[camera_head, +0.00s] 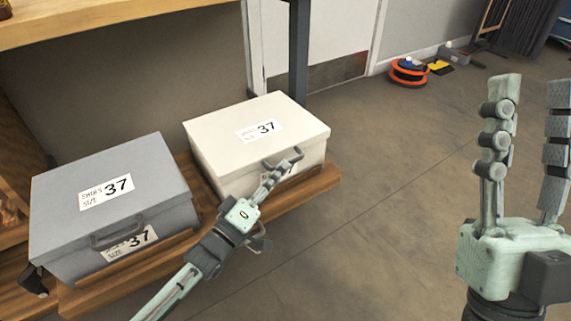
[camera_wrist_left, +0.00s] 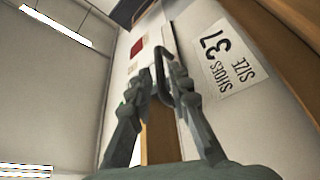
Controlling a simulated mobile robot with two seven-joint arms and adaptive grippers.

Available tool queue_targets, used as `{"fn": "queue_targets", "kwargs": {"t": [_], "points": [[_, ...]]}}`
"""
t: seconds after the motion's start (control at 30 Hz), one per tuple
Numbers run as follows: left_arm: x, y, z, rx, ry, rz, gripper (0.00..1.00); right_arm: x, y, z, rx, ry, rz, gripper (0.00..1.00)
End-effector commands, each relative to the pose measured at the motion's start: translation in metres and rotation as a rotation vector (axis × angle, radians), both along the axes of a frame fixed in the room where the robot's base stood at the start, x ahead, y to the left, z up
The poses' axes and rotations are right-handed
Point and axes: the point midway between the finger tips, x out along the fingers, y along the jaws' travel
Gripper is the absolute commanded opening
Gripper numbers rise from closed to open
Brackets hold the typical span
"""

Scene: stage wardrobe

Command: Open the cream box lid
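The cream box (camera_head: 225,158) stands on the wooden shelf with its lid (camera_head: 257,125) down. The lid has a "37" label and a metal handle (camera_head: 284,160) on its front. My left gripper (camera_head: 281,171) is at this handle. In the left wrist view the dark handle (camera_wrist_left: 163,72) lies between the left gripper's fingertips (camera_wrist_left: 162,78), which are close on both sides of it. The box's front label (camera_wrist_left: 222,60) shows beside them. My right gripper (camera_head: 531,95) is raised at the right, fingers apart and empty, away from the box.
A grey box (camera_head: 110,200) with a "37" label stands left of the cream box on the wooden shelf (camera_head: 318,186). A wooden board (camera_head: 110,18) overhangs at upper left. A dark post (camera_head: 298,50) rises behind.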

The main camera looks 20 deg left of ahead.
Motion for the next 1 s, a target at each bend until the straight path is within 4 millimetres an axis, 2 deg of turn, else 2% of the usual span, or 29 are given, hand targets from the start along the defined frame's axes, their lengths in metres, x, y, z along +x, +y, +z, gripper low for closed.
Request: {"fn": "queue_targets", "kwargs": {"t": [0.1, 0.3, 0.57, 0.7, 1.0], "points": [[0.017, -0.005, 0.003, 0.000, -0.001, 0.000, 0.19, -0.004, -0.002, 0.001, 0.010, -0.032, -0.002, 0.40], [0.029, -0.009, 0.006, 0.001, 0.001, 0.001, 0.19, -0.008, -0.004, 0.003, 0.019, -0.061, -0.005, 0.40], [0.030, -0.010, 0.006, 0.001, 0.001, 0.001, 0.18, -0.009, -0.004, 0.004, 0.020, -0.063, -0.005, 0.40], [0.030, -0.009, 0.006, 0.001, 0.001, 0.001, 0.00, -0.009, -0.004, 0.004, 0.020, -0.063, -0.005, 0.40], [0.030, -0.009, 0.006, 0.001, 0.001, 0.001, 0.00, -0.009, -0.004, 0.004, 0.020, -0.063, -0.005, 0.40]]}}
